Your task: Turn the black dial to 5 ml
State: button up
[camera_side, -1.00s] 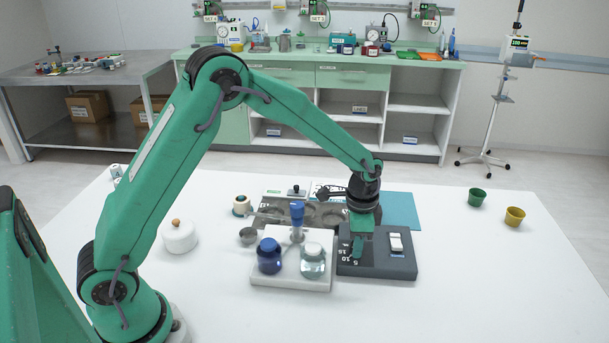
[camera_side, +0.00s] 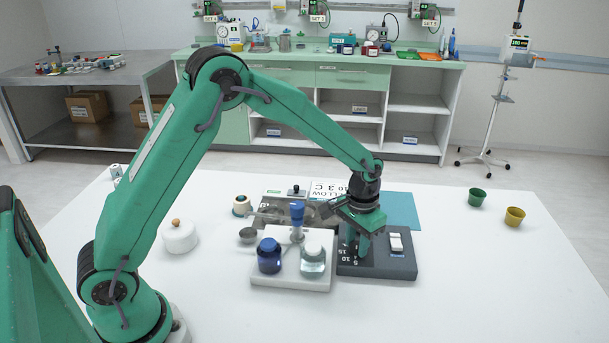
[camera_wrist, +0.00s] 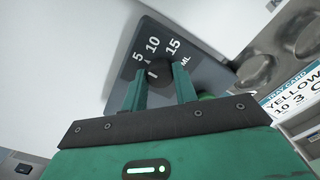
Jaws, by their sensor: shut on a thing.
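The black dial (camera_wrist: 158,70) sits on a dark grey panel, between my two green fingertips in the wrist view. The white labels 5, 10, 15 and ML curve around its far side. A small white mark shows on the dial, but I cannot tell exactly which label it points to. My gripper (camera_wrist: 158,88) is shut on the dial, one finger on each side. In the side view my gripper (camera_side: 357,248) points down onto the left part of the dark grey dial box (camera_side: 400,264), and its fingers hide the dial. Labels show in front of them.

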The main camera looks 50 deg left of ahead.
aim_at(357, 244)
dwell(0.3)
jog(key=o, duration=1)
jog(key=shift+c, duration=0.2)
jog(key=shift+r, duration=3.95)
